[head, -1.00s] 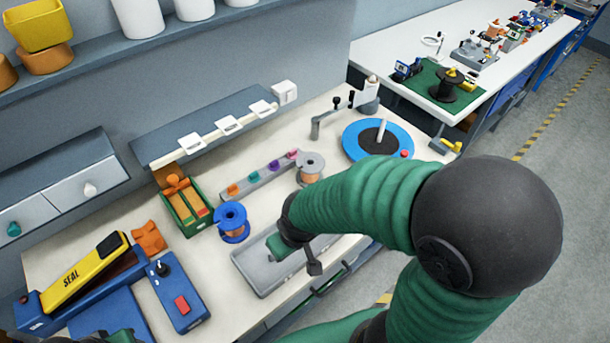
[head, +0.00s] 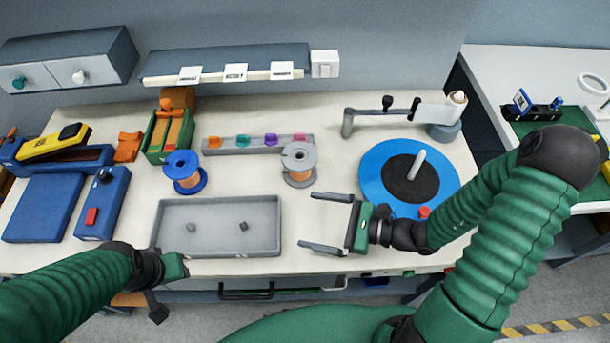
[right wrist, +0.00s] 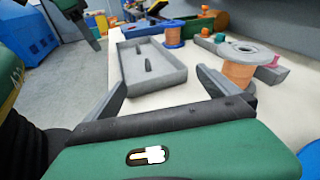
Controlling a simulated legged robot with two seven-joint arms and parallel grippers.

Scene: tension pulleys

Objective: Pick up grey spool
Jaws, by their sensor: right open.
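The grey spool (head: 299,158), wound with copper-coloured wire, stands upright on the bench, right of the blue spool (head: 183,165). In the right wrist view the grey spool (right wrist: 243,52) is at the right, beyond the right finger. My right gripper (head: 309,221) is open and empty, its fingers pointing left. It is on the near side of the grey spool and apart from it in the head view. My left gripper (head: 166,287) is at the lower left, by the bench's front edge. Its fingers are only partly visible, so its opening is unclear.
A grey tray (head: 215,253) with two small dark pieces lies left of my right gripper. A blue turntable (head: 374,187) with a white post is to the right. A grey rack (head: 225,148) with coloured pegs stands behind the spools.

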